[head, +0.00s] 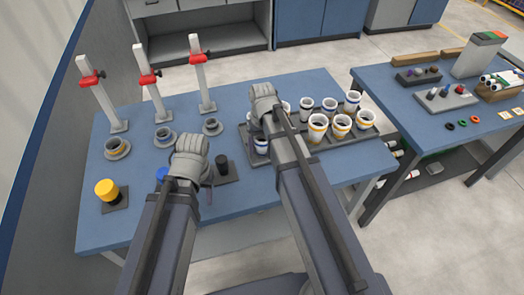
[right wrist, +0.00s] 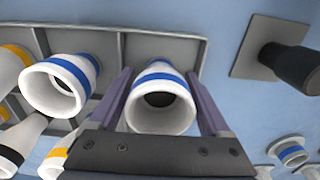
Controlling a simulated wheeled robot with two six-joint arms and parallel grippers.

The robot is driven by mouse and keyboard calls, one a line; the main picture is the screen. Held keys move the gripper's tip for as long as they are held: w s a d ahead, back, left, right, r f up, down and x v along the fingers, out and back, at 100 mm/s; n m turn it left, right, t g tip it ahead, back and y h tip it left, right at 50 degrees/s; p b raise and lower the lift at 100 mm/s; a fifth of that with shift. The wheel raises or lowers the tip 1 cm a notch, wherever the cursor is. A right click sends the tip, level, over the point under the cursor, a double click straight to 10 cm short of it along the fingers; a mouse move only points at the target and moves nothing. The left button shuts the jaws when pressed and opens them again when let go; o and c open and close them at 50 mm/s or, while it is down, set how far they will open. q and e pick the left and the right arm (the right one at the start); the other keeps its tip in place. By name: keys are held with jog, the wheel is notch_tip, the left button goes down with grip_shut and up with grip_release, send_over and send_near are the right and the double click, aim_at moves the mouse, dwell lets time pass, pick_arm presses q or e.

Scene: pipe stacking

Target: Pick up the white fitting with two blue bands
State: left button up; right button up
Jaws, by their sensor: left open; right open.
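A white fitting with blue banding (right wrist: 160,108) stands in a grey tray (right wrist: 190,40), its open mouth toward the right wrist camera. My right gripper (right wrist: 163,95) is open with one finger on each side of it. I cannot tell whether the fingers touch it. In the head view the fitting (head: 261,146) shows below my right gripper (head: 262,122), partly hidden by the arm. Other white fittings with blue or yellow bands (head: 318,128) stand in the tray to the right. My left gripper (head: 190,183) is open, over the table's front part, its fingers mostly hidden.
A black cylinder (head: 222,165) on a dark plate stands between my grippers. A yellow-capped piece (head: 107,190) stands at the left. Several uprights with red clamps (head: 146,78) line the back left. A second table (head: 420,112) with small parts stands at the right.

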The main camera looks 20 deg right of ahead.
jog(key=shift+f, duration=0.15)
jog(key=c, duration=1.2)
